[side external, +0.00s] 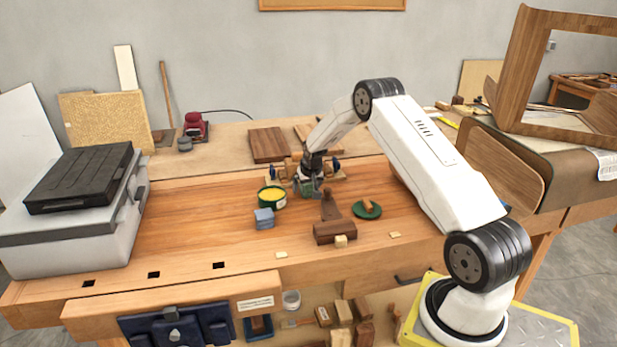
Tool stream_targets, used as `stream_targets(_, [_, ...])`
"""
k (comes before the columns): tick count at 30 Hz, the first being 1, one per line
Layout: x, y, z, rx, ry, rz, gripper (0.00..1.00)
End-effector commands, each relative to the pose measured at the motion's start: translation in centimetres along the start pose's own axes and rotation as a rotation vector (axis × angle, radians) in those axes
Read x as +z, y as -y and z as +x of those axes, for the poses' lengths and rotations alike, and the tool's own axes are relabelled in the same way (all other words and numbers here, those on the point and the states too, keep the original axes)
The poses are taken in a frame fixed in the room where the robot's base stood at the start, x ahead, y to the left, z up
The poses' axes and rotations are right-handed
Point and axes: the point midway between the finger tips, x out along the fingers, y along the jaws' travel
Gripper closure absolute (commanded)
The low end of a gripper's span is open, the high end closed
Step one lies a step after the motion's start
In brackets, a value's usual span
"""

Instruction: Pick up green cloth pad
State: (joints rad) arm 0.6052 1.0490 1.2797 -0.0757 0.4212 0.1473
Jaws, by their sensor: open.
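My gripper (309,188) points down over the middle of the bench, just right of a green tin with yellow contents (272,198). Its jaws are open. A small patch of green shows at the fingertips; it may be the green cloth pad, but it is too small and partly hidden to tell. A flat round green piece (374,213) with a wooden knob-like part on it lies to the right, apart from my gripper. I cannot tell whether this piece is cloth.
A blue block (264,218) sits before the tin. A dark brown wooden block (334,232) and an upright brown piece (329,206) stand in front of my gripper. Wooden fixtures with blue parts are close behind it. The bench (190,222) is clear toward the grey case (75,235).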

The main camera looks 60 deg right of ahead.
Motion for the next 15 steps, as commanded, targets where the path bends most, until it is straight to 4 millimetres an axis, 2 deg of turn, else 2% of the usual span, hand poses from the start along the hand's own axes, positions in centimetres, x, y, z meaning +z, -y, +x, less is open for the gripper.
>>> stream_targets(5, [0.00, 0.00, -0.02, 0.000, 0.000, 0.000, 0.00])
stream_targets(8, [0.00, 0.00, -0.02, 0.000, 0.000, 0.000, 0.29])
stream_targets(12, [0.00, 0.01, -0.02, 0.000, 0.000, 0.000, 0.73])
stream_targets(14, [0.00, 0.01, -0.02, 0.000, 0.000, 0.000, 0.92])
stream_targets(15, [-0.01, 0.01, -0.03, 0.000, 0.000, 0.000, 0.98])
